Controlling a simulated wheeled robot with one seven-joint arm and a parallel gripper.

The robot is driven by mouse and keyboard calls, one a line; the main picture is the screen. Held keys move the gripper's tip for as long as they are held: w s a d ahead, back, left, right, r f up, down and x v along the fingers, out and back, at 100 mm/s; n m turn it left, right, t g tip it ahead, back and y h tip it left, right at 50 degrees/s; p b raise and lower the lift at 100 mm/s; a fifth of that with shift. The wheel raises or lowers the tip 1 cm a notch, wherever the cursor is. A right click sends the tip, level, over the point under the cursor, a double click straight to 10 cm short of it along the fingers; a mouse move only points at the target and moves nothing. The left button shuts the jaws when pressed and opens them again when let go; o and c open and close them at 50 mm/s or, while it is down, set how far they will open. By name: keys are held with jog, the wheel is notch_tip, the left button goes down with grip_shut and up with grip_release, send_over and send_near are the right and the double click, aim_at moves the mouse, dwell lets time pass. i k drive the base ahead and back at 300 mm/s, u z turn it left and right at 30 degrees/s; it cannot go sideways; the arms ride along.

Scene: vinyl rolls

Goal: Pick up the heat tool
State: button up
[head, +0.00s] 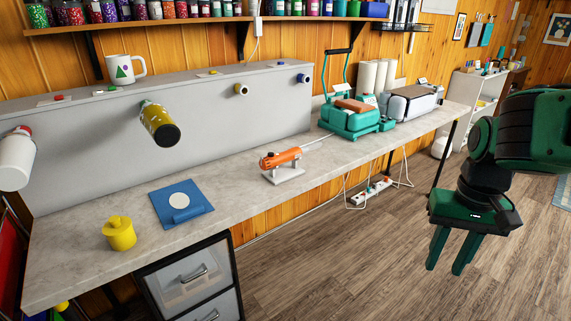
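A gap shows between the fingers and nothing is held. The heat tool is well to the left of my gripper, and they are apart.
A teal press (350,118) stands behind and right of the heat tool. A blue mat (181,203) and yellow pot (119,233) lie to the left. A grey raised panel (215,112) holding vinyl rolls runs along the back. Worktop around the stand is clear.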

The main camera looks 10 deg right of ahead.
aim_at(291, 155)
jog(key=z, duration=0.2)
jog(key=i, duration=1.25)
jog(key=z, duration=0.2)
